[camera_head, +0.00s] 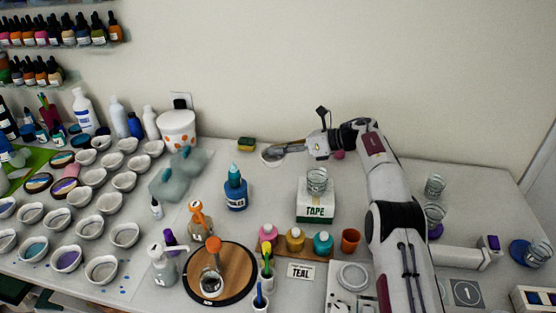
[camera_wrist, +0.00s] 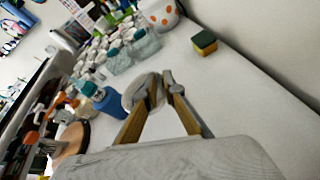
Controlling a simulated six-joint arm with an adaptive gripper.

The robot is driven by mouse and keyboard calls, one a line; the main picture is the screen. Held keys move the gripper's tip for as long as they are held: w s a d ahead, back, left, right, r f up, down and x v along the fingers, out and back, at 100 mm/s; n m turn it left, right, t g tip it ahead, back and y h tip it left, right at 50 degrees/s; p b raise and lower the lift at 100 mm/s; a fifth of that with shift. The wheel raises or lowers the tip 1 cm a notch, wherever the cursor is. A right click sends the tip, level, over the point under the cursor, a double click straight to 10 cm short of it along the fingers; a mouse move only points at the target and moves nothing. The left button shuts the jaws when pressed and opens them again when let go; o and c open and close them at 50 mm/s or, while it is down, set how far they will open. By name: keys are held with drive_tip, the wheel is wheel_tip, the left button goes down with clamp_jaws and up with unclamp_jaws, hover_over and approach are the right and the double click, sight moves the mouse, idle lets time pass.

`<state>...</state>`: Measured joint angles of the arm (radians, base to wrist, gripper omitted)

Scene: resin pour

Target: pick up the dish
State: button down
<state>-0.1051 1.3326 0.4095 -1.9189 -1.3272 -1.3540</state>
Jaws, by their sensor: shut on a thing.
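The dish (camera_head: 269,159) is small, round and pale, near the back wall at the centre of the head view. In the wrist view the dish (camera_wrist: 141,93) shows at the fingertips, tilted in the picture. My gripper (camera_head: 277,152) reaches left from the arm and is shut on the dish at its rim. In the wrist view my gripper (camera_wrist: 163,88) has its two tan fingers closing in on the rim. The fingers hide part of the dish. I cannot tell whether the dish touches the table.
A yellow-green sponge (camera_head: 246,145) lies just left of the dish. A white pot with orange spots (camera_head: 178,128) and a blue bottle (camera_head: 236,195) stand nearby. A glass cup (camera_head: 317,179) sits on the tape box (camera_head: 315,208) below my arm. Many white cups fill the left side.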

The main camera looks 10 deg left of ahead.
drive_tip(key=shift+r, duration=1.6)
drive_tip(key=shift+d, duration=0.15)
